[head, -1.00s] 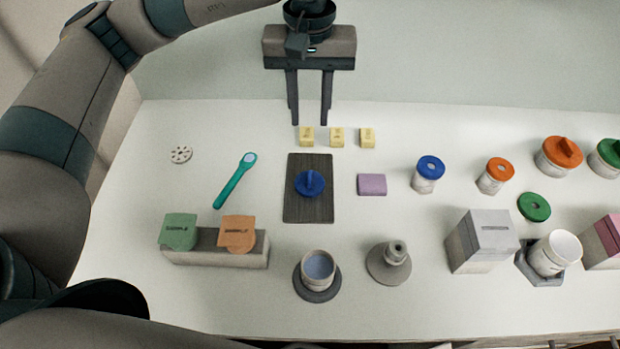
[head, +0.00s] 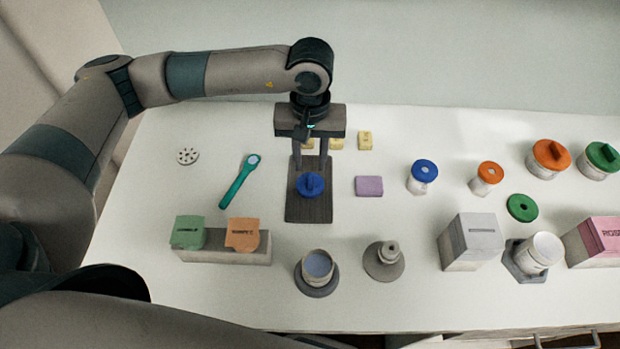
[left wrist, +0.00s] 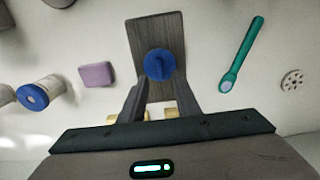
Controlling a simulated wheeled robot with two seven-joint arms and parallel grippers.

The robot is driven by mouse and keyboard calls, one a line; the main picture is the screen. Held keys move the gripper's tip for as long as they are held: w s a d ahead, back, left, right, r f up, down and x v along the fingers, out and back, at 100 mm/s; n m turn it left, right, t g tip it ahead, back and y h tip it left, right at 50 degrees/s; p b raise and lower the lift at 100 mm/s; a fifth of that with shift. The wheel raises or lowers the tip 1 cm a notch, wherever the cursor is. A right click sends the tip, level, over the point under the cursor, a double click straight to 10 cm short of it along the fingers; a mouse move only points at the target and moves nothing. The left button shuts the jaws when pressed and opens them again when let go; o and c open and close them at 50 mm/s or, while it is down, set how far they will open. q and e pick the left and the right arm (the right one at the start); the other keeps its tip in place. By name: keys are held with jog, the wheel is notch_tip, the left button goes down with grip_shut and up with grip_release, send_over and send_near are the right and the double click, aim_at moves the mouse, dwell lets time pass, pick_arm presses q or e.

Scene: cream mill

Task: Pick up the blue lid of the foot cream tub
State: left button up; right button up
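The blue lid (head: 310,186), round with a raised grip bar, lies on a dark rectangular board (head: 309,212). In the left wrist view the lid (left wrist: 159,65) shows just beyond the fingertips, roughly centred between them. My left gripper (head: 310,172) points down over the far part of the board; it is open, with nothing between its fingers (left wrist: 161,84). The exact height of the fingertips over the lid cannot be told. An open tub (head: 318,266) with bluish contents stands on a round grey base nearer me. My right gripper is not in view.
Yellow blocks (head: 365,141) sit behind the board, partly hidden by my gripper. A purple block (head: 369,186) lies right of it, a teal spoon (head: 238,182) left. A blue-lidded jar (head: 422,178) and orange-lidded jar (head: 486,180) stand further right. A grey stand (head: 384,262) stands in front.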

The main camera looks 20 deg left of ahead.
aim_at(310, 178)
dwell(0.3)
pick_arm(q)
jog(key=shift+f, duration=0.1)
jog(key=f+p, duration=0.2)
jog(key=shift+s+p, duration=0.2)
jog(key=shift+p, duration=0.1)
jog(key=shift+f+p, duration=0.55)
jog(key=shift+f, duration=0.9)
grip_shut()
